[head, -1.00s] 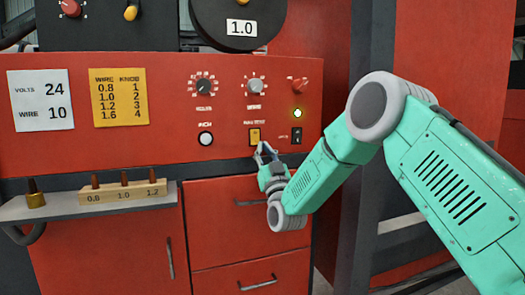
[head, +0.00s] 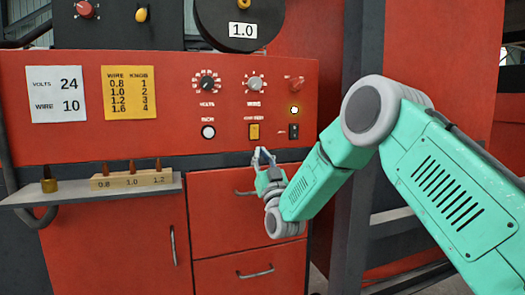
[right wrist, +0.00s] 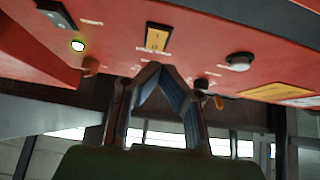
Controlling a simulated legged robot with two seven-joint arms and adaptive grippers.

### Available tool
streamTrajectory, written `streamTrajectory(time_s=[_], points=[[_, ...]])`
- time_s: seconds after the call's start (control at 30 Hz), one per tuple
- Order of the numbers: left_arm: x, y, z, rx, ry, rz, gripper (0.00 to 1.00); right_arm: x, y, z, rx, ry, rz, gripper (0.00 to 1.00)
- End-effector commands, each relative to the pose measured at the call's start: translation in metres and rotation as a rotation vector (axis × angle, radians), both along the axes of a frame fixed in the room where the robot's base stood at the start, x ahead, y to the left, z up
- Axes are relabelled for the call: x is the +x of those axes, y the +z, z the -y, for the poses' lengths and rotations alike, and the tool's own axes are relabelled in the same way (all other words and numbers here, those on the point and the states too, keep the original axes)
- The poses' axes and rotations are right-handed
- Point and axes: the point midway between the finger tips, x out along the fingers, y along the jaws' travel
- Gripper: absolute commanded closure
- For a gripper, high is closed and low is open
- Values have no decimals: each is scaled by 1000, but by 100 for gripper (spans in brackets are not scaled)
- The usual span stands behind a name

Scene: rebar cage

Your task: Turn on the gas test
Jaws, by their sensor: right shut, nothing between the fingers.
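The yellow rocker switch (head: 254,132) is on the red panel, below the middle knob, with a small label above it that is hard to read. It also shows in the right wrist view (right wrist: 157,38), upper middle. My right gripper (head: 264,153) is just below the switch and apart from it. Its fingers (right wrist: 157,68) come together at the tips, with nothing between them. The switch face is uncovered in both views, but I cannot tell its rocker position. My left gripper is not in view.
A black switch (head: 293,131) and a lit lamp (head: 294,110) are right of the yellow switch; a white button (head: 208,132) is left. Knobs (head: 207,83) sit above. A shelf (head: 20,196) with a wooden holder (head: 130,181) juts out at left. Drawers (head: 225,225) lie below.

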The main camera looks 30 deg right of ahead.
Motion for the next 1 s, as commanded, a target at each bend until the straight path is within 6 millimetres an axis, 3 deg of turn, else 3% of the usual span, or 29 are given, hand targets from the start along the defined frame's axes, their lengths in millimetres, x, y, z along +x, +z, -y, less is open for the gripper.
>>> streamTrajectory(time_s=[0.43,1.0], points=[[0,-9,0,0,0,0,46,-42,-55,-5,2,-1,-1,100],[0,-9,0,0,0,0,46,-47,-59,-7,2,-1,1,100]])
